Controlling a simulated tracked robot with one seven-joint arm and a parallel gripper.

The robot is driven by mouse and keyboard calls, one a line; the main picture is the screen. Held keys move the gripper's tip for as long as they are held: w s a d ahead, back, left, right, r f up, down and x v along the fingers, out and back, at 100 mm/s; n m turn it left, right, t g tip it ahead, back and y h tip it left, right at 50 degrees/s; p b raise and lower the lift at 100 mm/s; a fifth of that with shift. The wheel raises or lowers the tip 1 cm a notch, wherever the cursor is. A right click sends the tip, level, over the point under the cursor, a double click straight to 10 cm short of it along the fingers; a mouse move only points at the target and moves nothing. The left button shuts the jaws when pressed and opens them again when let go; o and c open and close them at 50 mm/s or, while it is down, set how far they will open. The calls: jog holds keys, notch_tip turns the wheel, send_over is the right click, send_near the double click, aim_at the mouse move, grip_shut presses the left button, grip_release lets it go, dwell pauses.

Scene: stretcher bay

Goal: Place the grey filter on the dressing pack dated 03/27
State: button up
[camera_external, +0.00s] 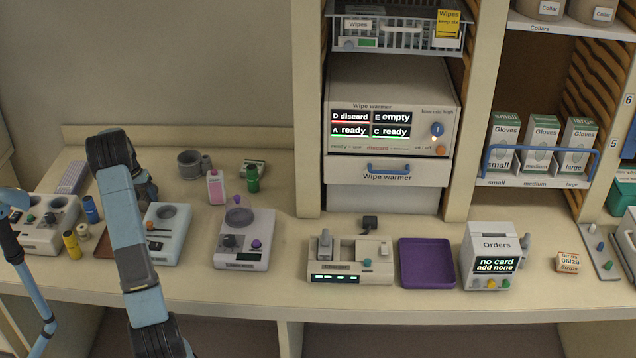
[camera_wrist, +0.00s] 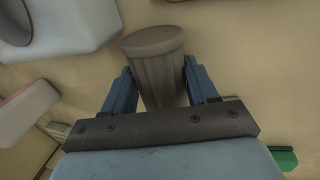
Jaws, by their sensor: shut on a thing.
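The grey filter (camera_wrist: 157,70), a ribbed grey cylinder with a flat top, stands between the two blue fingers of my gripper (camera_wrist: 160,90) in the wrist view. My gripper is shut on it. In the external view my arm covers most of the gripper, and I cannot make out the filter there. I cannot read the date 03/27 on anything. A box at the right (camera_external: 568,262) reads 06/29.
A pink-labelled bottle (camera_external: 215,187) and a green bottle (camera_external: 252,180) stand near a grey pot (camera_external: 190,163). Devices (camera_external: 246,240) line the counter. A purple tray (camera_external: 427,263) is empty. The wipe warmer cabinet (camera_external: 388,120) rises behind. Bare counter shows between the devices.

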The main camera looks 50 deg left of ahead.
jog(key=v, duration=0.2)
jog(key=shift+w+d+r, duration=0.1)
jog(key=shift+w+r, duration=0.1)
jog(key=shift+r, duration=0.2)
jog(key=s+d+r, duration=0.8)
jog(key=d+r, duration=0.2)
jog(key=d, duration=0.1)
jog(key=shift+d, duration=0.25)
